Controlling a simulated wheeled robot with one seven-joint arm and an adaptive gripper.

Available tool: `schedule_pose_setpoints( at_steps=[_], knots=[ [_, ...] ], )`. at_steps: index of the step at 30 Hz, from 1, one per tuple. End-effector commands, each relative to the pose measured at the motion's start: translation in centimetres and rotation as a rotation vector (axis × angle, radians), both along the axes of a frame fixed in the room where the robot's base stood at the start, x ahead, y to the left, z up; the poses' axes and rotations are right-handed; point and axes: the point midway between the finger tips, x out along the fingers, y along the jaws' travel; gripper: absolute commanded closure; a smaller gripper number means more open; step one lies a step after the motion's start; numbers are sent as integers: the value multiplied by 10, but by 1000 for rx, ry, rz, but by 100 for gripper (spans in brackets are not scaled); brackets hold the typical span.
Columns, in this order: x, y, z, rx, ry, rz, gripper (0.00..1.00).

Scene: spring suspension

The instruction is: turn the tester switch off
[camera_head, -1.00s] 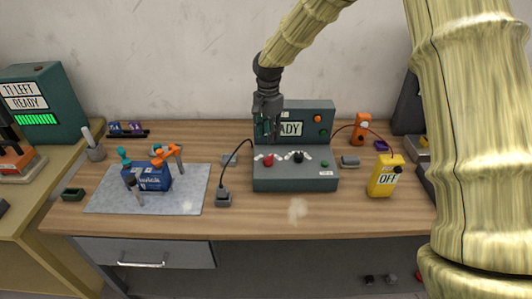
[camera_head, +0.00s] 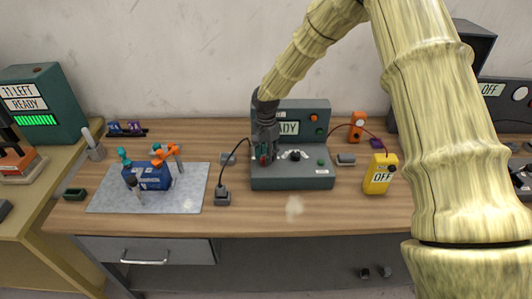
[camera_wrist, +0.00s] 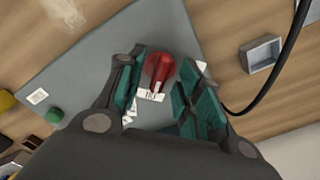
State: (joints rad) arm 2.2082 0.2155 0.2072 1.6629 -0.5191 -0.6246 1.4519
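My gripper (camera_head: 265,155) hangs pointing down over the left of the panel and mostly hides the red knob in the head view. In the wrist view the red knob (camera_wrist: 160,68) shows between the teal pads of my open gripper (camera_wrist: 160,87), with gaps on both sides. I cannot tell whether the tips touch the panel.
A yellow box (camera_head: 380,175) reading OFF stands right, with a red cable. A grey mat (camera_head: 190,193) with a blue box (camera_head: 149,176) lies left. The bench front is mostly clear.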

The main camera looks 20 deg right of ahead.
Motion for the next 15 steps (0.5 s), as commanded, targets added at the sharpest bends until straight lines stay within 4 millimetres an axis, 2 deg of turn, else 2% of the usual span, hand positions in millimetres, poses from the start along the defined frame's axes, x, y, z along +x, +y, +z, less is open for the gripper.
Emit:
schedule_pose_setpoints(
  at_steps=[6,12,15],
  knots=[
    [0,0,0,0,0,0,66],
    [0,0,0,0,0,0,100],
    [0,0,0,0,0,1,100]
  ],
)
